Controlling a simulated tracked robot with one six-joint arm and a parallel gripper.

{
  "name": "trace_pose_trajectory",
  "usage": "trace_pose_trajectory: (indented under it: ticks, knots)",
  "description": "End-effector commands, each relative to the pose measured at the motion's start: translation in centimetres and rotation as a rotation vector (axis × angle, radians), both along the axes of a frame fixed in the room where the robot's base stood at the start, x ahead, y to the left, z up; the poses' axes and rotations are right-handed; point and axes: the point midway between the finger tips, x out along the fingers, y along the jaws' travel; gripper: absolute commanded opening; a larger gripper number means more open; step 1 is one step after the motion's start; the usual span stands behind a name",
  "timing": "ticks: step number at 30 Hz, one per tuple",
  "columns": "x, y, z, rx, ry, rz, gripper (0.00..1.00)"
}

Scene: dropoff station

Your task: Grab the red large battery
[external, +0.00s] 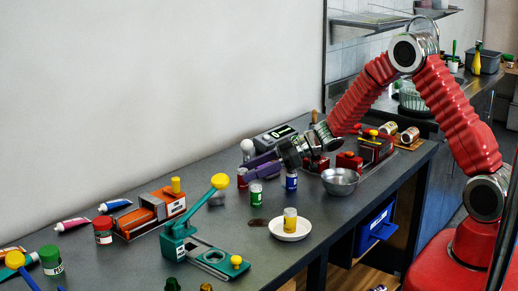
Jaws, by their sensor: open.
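My gripper (249,169) is at the end of the red arm, its two purple fingers pointing left over the worktop. The fingers are apart and nothing shows between them. A small upright reddish-yellow cylinder (242,178) stands right beside the fingertips, partly hidden; it may be the red large battery, but it is too small to be sure. A red cylinder with a pale label (103,230) stands farther left, well away from my gripper. Red blocks (349,161) stand to the right, behind the metal bowl.
A green cylinder (256,195) and a blue cylinder (291,181) stand below my gripper. A yellow cylinder (290,220) stands on a white plate (278,234). A metal bowl (340,183) is to the right; a teal lever press (180,240) is at left.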

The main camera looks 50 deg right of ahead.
Motion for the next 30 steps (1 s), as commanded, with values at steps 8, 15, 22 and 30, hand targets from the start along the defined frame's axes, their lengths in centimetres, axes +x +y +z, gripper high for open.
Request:
trace_pose_trajectory:
  ticks: [8, 15, 22, 30]
  knots:
    - [0.9, 1.0, -0.6, -0.002, 0.000, -0.001, 0.47]
    - [1.0, 1.1, -0.6, -0.001, 0.000, 0.000, 0.47]
    - [2.4, 2.6, -1.2, 0.000, 0.000, 0.002, 0.47]
    - [4.3, 4.5, -2.2, 0.000, 0.000, -0.001, 0.47]
